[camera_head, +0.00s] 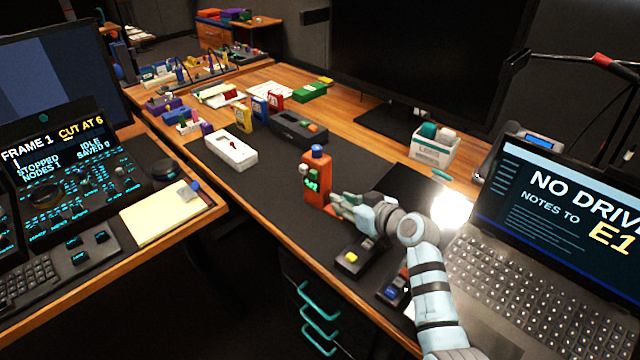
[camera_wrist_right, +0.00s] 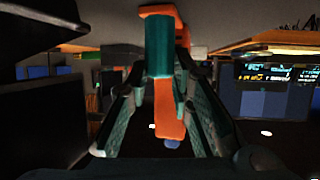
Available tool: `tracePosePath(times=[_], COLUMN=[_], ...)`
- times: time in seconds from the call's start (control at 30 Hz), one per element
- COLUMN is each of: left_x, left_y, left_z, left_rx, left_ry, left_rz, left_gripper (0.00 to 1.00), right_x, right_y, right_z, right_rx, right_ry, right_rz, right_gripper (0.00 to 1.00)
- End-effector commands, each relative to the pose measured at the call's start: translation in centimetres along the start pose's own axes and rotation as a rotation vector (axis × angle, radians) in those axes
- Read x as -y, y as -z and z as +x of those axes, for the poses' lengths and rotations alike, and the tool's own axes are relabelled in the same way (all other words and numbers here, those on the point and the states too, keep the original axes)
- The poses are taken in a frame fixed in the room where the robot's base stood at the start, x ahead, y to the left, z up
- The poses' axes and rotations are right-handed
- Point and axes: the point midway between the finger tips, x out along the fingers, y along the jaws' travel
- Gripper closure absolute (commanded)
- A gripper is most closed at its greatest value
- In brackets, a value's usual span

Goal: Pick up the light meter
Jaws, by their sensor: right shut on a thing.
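My left gripper is not in view.
A white box (camera_head: 231,149) and a dark case (camera_head: 299,130) lie behind the meter. A small black box with a yellow button (camera_head: 352,256) lies in front of my right gripper. A laptop (camera_head: 545,290) stands at right. The mat left of the meter is clear.

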Motion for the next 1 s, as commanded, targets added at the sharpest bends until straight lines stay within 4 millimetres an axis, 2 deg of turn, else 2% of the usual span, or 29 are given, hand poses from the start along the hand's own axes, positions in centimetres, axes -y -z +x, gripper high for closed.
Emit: tracePosePath(times=[0.2,0.37,0.47,0.7,0.8,0.9,1.0], left_x=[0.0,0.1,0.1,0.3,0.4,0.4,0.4], left_y=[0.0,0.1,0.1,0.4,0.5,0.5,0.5], left_z=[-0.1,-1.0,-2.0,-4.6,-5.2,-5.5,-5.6], left_rx=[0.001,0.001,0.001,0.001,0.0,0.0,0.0], left_ry=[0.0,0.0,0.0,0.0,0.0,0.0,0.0], left_rz=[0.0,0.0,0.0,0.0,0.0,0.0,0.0], left_gripper=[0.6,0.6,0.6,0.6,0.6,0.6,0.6], right_x=[0.0,0.0,0.0,0.0,0.0,0.0,0.0], right_y=[0.3,2.2,4.7,13.3,16.0,17.7,18.4], right_z=[-0.1,-0.8,-1.9,-5.5,-6.6,-7.3,-7.6], right_rx=[-0.001,-0.004,-0.006,-0.006,-0.005,-0.003,-0.002], right_ry=[0.0,0.0,-0.001,-0.001,-0.001,0.0,0.0], right_rz=[0.0,-0.002,-0.003,-0.003,-0.003,-0.002,0.0], right_gripper=[1.0,1.0,1.0,1.0,1.0,1.0,1.0])
